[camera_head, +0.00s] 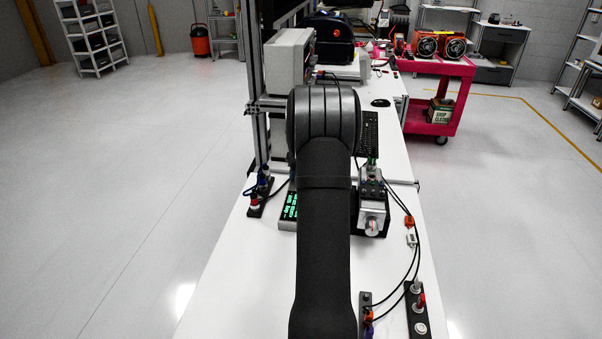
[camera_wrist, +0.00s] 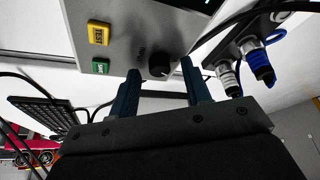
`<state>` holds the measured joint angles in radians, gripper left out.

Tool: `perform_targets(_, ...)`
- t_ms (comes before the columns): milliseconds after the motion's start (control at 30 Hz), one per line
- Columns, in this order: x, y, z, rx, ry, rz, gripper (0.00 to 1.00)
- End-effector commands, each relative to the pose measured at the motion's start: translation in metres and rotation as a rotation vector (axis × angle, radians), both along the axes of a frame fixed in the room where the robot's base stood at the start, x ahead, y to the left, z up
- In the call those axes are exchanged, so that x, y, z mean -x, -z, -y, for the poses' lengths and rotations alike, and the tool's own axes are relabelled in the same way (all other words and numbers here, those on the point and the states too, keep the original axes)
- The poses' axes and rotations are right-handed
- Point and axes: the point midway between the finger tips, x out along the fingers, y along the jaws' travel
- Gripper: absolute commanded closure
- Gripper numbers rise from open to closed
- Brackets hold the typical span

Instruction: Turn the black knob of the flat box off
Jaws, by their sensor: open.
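In the wrist view a grey flat box (camera_wrist: 125,45) fills the top middle. It carries a yellow button (camera_wrist: 99,33) marked TEST, a green button (camera_wrist: 101,66) and a black knob (camera_wrist: 159,66). The small lettering beside the knob is too blurred to read. My gripper (camera_wrist: 160,70) is open, with its two dark fingers pointing at the box. The knob shows in the gap between the fingertips; I cannot tell how deep it sits between them or whether they touch it. In the head view my arm hides my gripper and the knob.
Connectors with blue and white plugs (camera_wrist: 262,65) sit just right of the fingers in the wrist view. The keyboard (camera_wrist: 45,103) is at the left. In the head view a motor unit (camera_head: 371,215), cables and a black button strip (camera_head: 417,312) stand right of my arm. A green-lit panel (camera_head: 289,206) shows left.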

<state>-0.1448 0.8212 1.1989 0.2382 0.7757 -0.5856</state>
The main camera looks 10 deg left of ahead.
Motion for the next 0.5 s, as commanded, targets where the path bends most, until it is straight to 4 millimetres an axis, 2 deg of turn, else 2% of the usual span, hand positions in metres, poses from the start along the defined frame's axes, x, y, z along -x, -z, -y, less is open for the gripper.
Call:
perform_targets(300, -0.0007, 0.0019, -0.0006, 0.000, -0.001, 0.000, 0.58)
perform_targets(500, -0.0006, 0.0018, -0.0005, 0.000, -0.001, 0.000, 0.97)
